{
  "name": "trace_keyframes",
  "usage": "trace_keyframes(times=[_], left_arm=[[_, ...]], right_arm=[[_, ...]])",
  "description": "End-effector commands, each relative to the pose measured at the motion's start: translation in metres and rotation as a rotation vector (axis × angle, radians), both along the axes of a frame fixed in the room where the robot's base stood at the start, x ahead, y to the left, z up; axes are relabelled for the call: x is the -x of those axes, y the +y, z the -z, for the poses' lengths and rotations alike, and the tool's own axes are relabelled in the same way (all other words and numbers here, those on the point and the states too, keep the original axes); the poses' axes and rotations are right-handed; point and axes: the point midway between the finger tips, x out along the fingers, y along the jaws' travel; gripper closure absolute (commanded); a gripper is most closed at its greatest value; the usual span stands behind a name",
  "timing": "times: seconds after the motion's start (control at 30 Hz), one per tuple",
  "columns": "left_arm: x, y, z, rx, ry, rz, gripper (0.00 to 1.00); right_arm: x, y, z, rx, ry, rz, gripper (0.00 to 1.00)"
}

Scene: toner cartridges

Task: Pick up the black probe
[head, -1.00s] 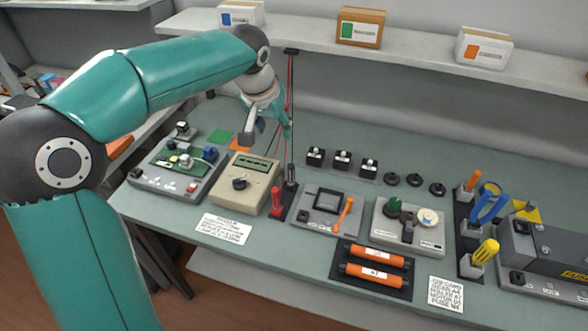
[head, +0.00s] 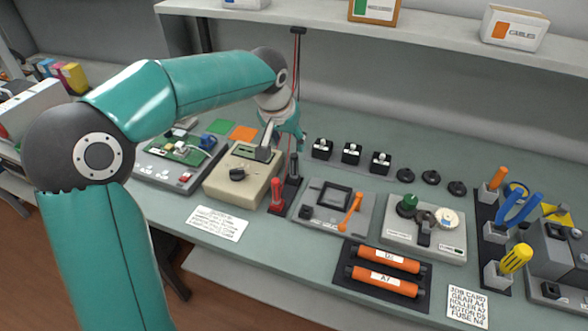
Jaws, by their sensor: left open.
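The black probe (head: 294,167) stands upright in a dark holder at the right side of the beige meter (head: 241,176). The red probe (head: 277,194) stands in front of it in the same holder. My left gripper (head: 283,148) is open, pointing down just above and behind the meter's right edge, close to the black probe's top. A grey finger shows at its left. I cannot tell whether the fingers touch the probe. My right gripper is out of view.
A thin post (head: 297,80) with red and dark leads rises behind the gripper. A grey device with an orange lever (head: 350,210) stands to the right. Orange rollers (head: 387,270) lie on a dark tray in front. A shelf (head: 390,28) spans the back.

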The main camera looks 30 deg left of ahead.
Motion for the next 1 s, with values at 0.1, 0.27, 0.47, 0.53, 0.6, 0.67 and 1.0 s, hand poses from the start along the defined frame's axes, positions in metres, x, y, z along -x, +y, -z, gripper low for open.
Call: trace_keyframes(times=[0.1,0.27,0.47,0.53,0.6,0.67,1.0], left_arm=[[-0.009,0.003,0.026,0.001,0.007,0.0,0.48],[-0.021,0.006,0.056,0.001,0.005,-0.001,0.48],[-0.031,0.008,0.077,0.0,0.002,0.0,0.48],[-0.032,0.009,0.079,-0.001,0.001,0.0,0.48],[-0.033,0.01,0.082,-0.001,0.001,0.0,0.48],[-0.035,0.011,0.087,0.0,0.004,0.0,0.48],[-0.052,0.017,0.124,0.001,0.002,-0.001,0.48]], right_arm=[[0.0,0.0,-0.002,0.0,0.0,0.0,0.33],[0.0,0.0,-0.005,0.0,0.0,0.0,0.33],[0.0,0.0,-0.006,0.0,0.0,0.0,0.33],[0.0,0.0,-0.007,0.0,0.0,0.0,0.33],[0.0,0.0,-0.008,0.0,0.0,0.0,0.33],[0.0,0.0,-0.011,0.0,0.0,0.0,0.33],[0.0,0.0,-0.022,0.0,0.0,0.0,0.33]])
